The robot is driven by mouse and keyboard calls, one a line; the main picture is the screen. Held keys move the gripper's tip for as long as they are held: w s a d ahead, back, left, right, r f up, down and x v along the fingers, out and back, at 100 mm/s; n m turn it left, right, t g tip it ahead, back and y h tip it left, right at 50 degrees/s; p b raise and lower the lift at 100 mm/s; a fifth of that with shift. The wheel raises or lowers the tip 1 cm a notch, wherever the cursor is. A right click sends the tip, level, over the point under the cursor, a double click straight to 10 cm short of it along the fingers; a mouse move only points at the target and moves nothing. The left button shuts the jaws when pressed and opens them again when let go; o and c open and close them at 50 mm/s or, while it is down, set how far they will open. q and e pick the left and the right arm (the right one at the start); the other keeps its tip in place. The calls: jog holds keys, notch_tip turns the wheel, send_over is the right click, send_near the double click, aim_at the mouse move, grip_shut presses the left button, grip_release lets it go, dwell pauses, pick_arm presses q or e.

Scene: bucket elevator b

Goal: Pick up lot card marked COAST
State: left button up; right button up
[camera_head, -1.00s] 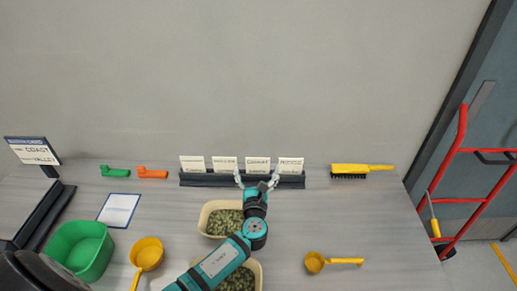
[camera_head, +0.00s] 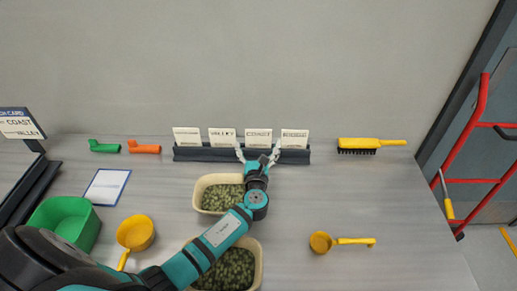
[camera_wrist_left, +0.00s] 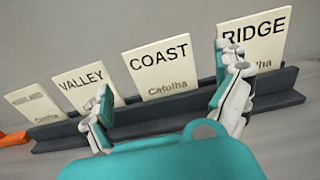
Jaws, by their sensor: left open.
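The lot card marked COAST (camera_wrist_left: 160,68) stands upright in a dark rack (camera_wrist_left: 150,118). In the head view it is the third card from the left (camera_head: 258,139), its print too small to read. My left gripper (camera_head: 258,156) is open in front of the rack. In the left wrist view its fingers (camera_wrist_left: 170,100) are spread to both sides of the COAST card, nearer to me and empty. The right finger overlaps the RIDGE card (camera_wrist_left: 252,42). The VALLEY card (camera_wrist_left: 84,86) is behind the left finger. My right gripper is not in view.
A fourth card (camera_head: 187,137) stands at the rack's left end. Two tan bins (camera_head: 197,195) of green pellets lie under my left arm. A brush (camera_head: 372,145), yellow scoops (camera_head: 320,242), a green tub (camera_head: 45,206) and a sign (camera_head: 20,124) stand around.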

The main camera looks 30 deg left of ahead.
aim_at(258, 136)
pick_arm(q)
jog(key=shift+w+a, duration=0.15)
jog(key=shift+w, duration=0.25)
jog(key=b+x, duration=0.1)
jog(key=x, duration=0.2)
jog(key=shift+w+a+f+b, duration=0.15)
jog(key=shift+w+b, duration=0.1)
jog(key=shift+b, duration=0.15)
jog(key=shift+w+a, duration=0.2)
jog(key=shift+w, duration=0.3)
jog(key=c, duration=0.6)
jog(key=shift+c, duration=1)
pick_arm(e)
jog(key=shift+s+a+f, duration=0.1)
jog(key=shift+s+f, duration=0.15)
jog(key=shift+f, duration=0.3)
jog(key=shift+s+f, duration=0.25)
jog(key=shift+f, duration=0.3)
